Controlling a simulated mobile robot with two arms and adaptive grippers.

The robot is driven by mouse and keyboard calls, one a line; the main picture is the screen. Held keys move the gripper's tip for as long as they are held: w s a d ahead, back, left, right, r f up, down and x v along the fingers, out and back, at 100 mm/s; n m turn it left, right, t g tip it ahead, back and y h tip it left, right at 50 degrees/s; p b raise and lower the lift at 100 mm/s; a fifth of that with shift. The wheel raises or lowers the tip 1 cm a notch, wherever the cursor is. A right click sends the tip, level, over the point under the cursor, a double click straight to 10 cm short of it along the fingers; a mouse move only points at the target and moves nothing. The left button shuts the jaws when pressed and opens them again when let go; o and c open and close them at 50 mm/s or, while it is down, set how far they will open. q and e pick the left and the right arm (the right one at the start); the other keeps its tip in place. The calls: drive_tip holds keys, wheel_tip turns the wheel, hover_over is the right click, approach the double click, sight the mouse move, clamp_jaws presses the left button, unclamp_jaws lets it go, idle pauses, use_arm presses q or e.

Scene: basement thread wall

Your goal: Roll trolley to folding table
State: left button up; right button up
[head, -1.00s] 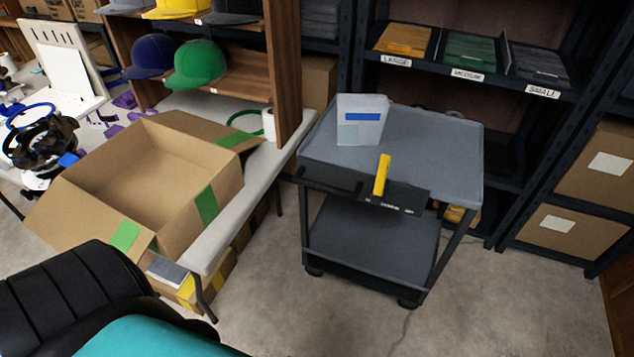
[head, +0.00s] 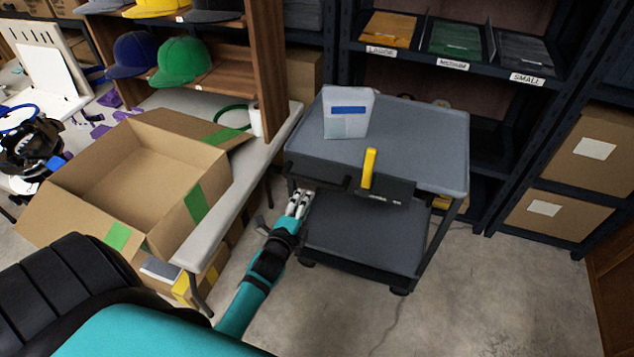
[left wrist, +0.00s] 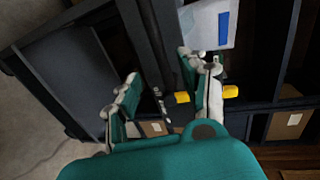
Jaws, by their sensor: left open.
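The grey two-shelf trolley (head: 420,145) stands on the floor right of the folding table (head: 225,215), with a gap between them. A dark push handle (head: 318,177) runs along its near left side. My left gripper (head: 298,203) is open and empty, at the handle's left end in the head view. In the left wrist view, the open fingers (left wrist: 165,88) spread around the line of a dark bar (left wrist: 152,40); I cannot tell whether they touch it. My right gripper is out of view.
A white packet (head: 348,112) stands on the trolley's top, and a yellow piece (head: 369,168) sits at its front panel. An open cardboard box (head: 130,170) covers much of the table. Shelving (head: 520,165) stands behind the trolley. Floor (head: 500,300) at the lower right is clear.

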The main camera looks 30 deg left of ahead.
sight(316, 185)
use_arm(q)
drive_tip(key=x, duration=0.4)
drive_tip(key=shift+w, duration=0.15)
drive_tip(key=x, duration=0.5)
drive_tip(key=shift+w+a+f+b, duration=0.1)
drive_tip(key=shift+w+f+b, duration=0.1)
drive_tip(key=shift+w+b, duration=0.15)
drive_tip(key=shift+w+a, duration=0.1)
drive_tip(key=shift+w, duration=0.4)
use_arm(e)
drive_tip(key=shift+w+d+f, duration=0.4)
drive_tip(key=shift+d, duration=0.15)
use_arm(q)
drive_tip(key=shift+f, duration=0.1)
clamp_jaws()
drive_tip(key=shift+f, duration=0.3)
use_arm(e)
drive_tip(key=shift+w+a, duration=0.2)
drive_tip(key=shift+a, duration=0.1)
